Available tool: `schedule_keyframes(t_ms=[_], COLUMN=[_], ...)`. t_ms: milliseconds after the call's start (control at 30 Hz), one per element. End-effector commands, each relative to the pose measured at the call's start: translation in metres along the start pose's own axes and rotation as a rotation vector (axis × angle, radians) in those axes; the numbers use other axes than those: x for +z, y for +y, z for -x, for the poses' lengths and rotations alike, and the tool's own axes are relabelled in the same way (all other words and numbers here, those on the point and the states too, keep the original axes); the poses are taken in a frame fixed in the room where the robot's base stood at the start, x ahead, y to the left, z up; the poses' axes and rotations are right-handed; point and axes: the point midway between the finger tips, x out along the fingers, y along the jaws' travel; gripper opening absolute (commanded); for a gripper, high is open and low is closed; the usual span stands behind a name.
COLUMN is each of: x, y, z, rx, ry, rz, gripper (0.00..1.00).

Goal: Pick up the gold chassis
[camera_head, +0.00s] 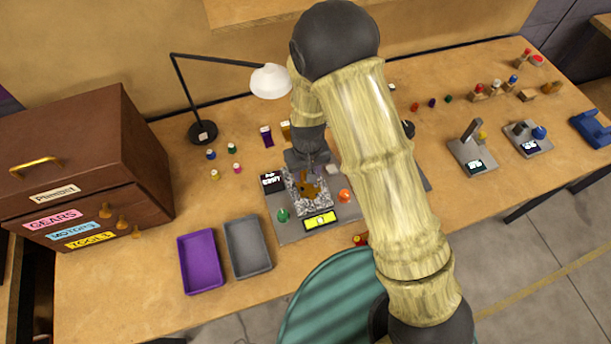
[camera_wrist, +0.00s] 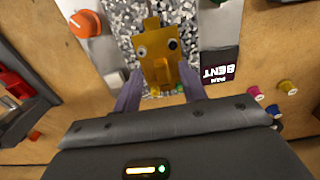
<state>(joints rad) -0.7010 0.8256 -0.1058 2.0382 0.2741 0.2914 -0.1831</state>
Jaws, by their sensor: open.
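The gold chassis (camera_head: 309,189) lies on a speckled grey patch (camera_head: 296,204) of the grey station in the middle of the table. In the wrist view the gold chassis (camera_wrist: 158,50) shows two round white-and-dark spots on its upper part. My gripper (camera_wrist: 158,88) is open, with one finger on each side of the chassis's near end. I cannot tell whether the fingers touch it. In the head view my gripper (camera_head: 306,168) is just behind the chassis, its fingers partly hidden by the wrist.
An orange knob (camera_head: 344,196), a green knob (camera_head: 283,215) and a black label sign (camera_head: 272,182) stand around the patch. A purple tray (camera_head: 201,262) and a grey tray (camera_head: 247,248) lie to the left. A desk lamp (camera_head: 271,82) stands behind left.

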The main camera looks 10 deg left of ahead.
Motion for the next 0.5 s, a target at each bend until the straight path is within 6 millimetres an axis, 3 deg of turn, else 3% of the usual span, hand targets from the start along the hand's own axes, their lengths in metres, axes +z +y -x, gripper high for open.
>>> schedule_keyframes(t_ms=[200, 500], x=[0.000, 0.000], y=[0.000, -0.001], z=[-0.024, -0.027], rx=[0.000, 0.000], ry=[-0.001, 0.001], rz=[-0.001, 0.000], gripper=[0.42, 0.42])
